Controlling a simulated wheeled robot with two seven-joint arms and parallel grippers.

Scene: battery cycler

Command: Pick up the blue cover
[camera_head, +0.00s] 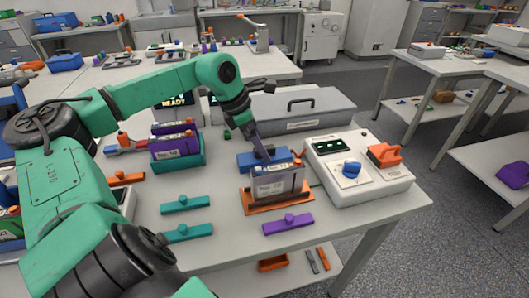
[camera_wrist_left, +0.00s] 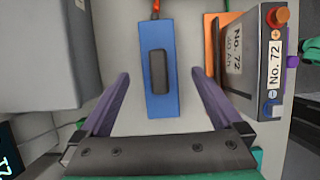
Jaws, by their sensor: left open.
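The blue cover (camera_wrist_left: 147,104) is a blue bar with a dark raised grip along its middle, in the centre of the left wrist view. In the head view the blue cover (camera_head: 249,161) shows just behind the grey battery. My left gripper (camera_wrist_left: 161,76) is open, with one purple finger on each side of the cover and a gap to both. The left gripper also shows in the head view (camera_head: 263,148), pointing down at the cover. Nothing is held between its fingers. My right gripper is not in view.
The grey battery No. 72 (camera_wrist_left: 250,75) stands in an orange tray (camera_head: 250,207) close beside the cover. A grey case (camera_head: 305,108) stands behind, and a white cycler unit (camera_head: 345,185) to the right. Purple (camera_head: 280,225) and teal (camera_head: 185,204) covers lie in front.

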